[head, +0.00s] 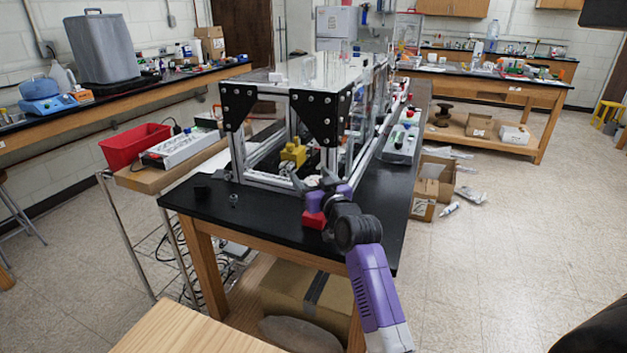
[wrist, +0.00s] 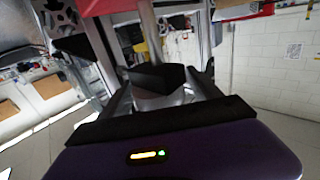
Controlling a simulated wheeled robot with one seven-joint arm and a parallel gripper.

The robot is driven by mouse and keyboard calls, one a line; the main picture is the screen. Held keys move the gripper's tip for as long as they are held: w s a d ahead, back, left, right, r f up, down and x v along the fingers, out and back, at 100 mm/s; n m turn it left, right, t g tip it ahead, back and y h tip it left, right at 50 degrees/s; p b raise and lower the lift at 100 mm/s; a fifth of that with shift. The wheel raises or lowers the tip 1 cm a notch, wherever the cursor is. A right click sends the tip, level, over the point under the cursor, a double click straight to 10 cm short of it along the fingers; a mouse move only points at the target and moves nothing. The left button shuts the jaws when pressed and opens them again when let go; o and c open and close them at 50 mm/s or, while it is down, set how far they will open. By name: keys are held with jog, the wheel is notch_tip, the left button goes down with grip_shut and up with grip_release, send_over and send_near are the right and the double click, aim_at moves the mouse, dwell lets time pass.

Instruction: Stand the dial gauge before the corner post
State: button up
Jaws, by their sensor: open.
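My gripper (head: 311,180) is open, low over the black bench top at the frame's front right. A small pale round thing between or just behind its fingers may be the dial gauge; I cannot tell for sure. In the wrist view the gripper (wrist: 157,90) has its fingers apart, with a black-topped grey object (wrist: 156,77) between or just beyond them. No grip on it shows. The aluminium frame's front left corner post (head: 237,150) stands upright under a black triangular plate. The right front post is partly hidden behind a black plate and my arm.
A yellow block (head: 293,153) sits at the frame's front. A red block (head: 314,219) shows beside my wrist, near the front edge. The bench top (head: 270,222) between is clear.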

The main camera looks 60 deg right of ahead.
jog(key=shift+r, duration=0.2)
jog(key=v, duration=1.2)
jog(key=shift+b, duration=0.45)
jog(key=shift+s+f, duration=0.1)
